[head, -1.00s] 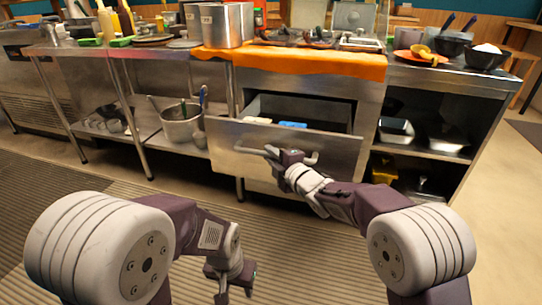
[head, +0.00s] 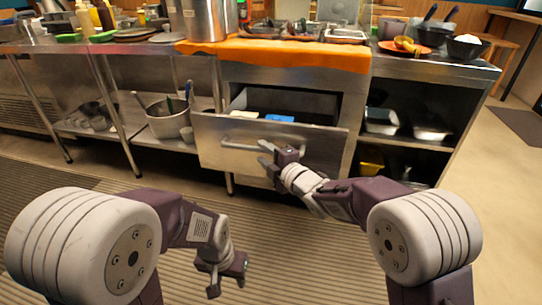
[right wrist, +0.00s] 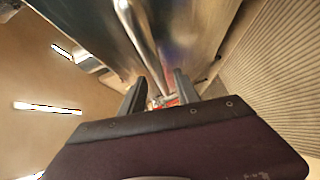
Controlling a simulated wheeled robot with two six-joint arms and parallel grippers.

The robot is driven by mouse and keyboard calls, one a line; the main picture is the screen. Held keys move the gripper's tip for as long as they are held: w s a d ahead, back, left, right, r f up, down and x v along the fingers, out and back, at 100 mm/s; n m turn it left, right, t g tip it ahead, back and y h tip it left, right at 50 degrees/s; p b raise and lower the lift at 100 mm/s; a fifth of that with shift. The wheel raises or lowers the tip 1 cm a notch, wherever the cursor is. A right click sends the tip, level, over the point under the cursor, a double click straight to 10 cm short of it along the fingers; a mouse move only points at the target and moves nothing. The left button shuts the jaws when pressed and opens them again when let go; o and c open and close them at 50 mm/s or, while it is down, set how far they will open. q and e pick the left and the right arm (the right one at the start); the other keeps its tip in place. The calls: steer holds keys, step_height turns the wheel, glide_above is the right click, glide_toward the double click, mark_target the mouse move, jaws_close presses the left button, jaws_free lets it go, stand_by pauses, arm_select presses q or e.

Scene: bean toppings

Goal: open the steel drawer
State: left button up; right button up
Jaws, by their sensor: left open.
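The steel drawer (head: 318,139) is pulled out under the orange-covered counter, and its inside shows from above. Its bar handle (head: 238,146) runs across the front. My right gripper (head: 263,152) is in front of the handle's right part. In the right wrist view the two fingers of my right gripper (right wrist: 158,92) are spread apart. The handle (right wrist: 138,30) runs down toward the gap between them, and I see no grip on it. My left gripper (head: 228,285) hangs low over the floor mat, open and empty, away from the drawer.
A blue item (head: 279,118) and a white item (head: 244,114) lie in the drawer. A steel pot (head: 168,118) with utensils stands on the left lower shelf. Metal pans (head: 432,131) sit on the right shelves. The floor before the drawer is clear.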

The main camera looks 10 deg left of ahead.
steer(key=p+v, duration=0.1)
steer(key=v, duration=0.4)
steer(key=shift+s+d, duration=0.2)
steer(key=shift+d, duration=0.05)
